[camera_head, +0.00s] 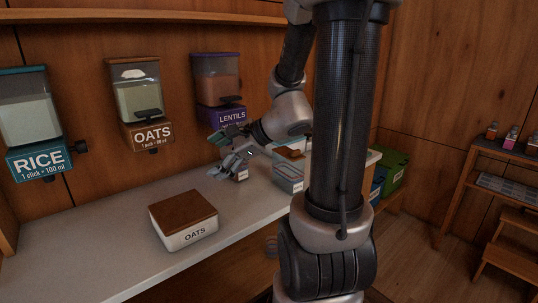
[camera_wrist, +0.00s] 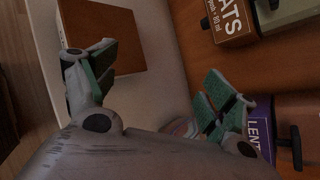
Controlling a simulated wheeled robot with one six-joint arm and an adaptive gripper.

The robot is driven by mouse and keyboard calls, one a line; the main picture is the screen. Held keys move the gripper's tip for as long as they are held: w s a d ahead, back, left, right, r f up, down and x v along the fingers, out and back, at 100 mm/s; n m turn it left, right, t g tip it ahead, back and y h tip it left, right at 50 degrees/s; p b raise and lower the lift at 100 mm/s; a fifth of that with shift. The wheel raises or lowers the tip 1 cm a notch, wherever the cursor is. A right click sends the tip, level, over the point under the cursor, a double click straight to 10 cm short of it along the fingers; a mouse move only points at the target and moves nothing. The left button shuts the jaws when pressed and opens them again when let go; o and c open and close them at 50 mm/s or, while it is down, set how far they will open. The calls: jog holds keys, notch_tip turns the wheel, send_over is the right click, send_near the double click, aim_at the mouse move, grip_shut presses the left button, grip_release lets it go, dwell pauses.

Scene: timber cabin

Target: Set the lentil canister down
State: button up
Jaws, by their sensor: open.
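My gripper (camera_head: 222,155) is open above the counter, in front of and below the purple lentil dispenser (camera_head: 218,82). In the wrist view its two green-padded fingers (camera_wrist: 158,90) are wide apart with nothing visible between them. A small part of a box with a pale label (camera_head: 242,175) shows on the counter just behind the gripper. It may be the lentil canister, but the gripper hides most of it and I cannot read its label. The oats canister (camera_head: 185,237), white with a brown lid, stands on the counter apart from the gripper; its lid (camera_wrist: 102,38) shows in the wrist view.
The rice dispenser (camera_head: 38,160) and oats dispenser (camera_head: 147,135) hang on the wall. A pale box with a brown top (camera_head: 288,183) stands right of the gripper, partly hidden by my arm. A green bin (camera_head: 393,170) is farther right. The counter's left part (camera_head: 90,250) is clear.

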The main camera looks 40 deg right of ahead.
jog(key=s+a+n+g, duration=0.3)
jog(key=s+n+g, duration=0.2)
jog(key=s+n, duration=0.6)
jog(key=s+d+r+n+h, duration=0.5)
jog(key=s+d+n+h, duration=0.1)
jog(key=n, duration=0.4)
jog(key=shift+s+d+h, duration=0.3)
jog(key=shift+s+d, duration=0.25)
jog(key=shift+d, duration=0.4)
